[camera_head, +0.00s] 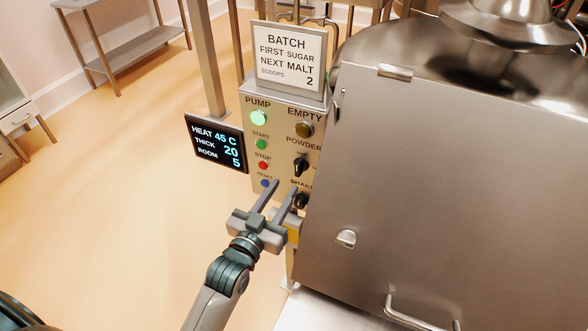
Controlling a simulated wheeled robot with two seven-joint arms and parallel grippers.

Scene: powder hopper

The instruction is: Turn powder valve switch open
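The powder valve switch (301,166) is a black rotary knob under the label POWDER, on the right side of a grey control panel (283,112). Its knob looks roughly upright. My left gripper (283,184) is in front of the lower part of the panel, below and a little left of the powder knob. Its two fingers are apart with nothing between them. The fingertips appear near the blue RESET button and the SHAKE knob (301,201), which is partly hidden by a finger. Whether the fingers touch the panel cannot be told. My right gripper is not in view.
The panel also carries a lit green PUMP lamp (258,118), an EMPTY lamp (304,129), a green START button (261,144) and a red STOP button (263,165). A display (216,142) hangs at left. A large steel hopper (440,180) stands close at right.

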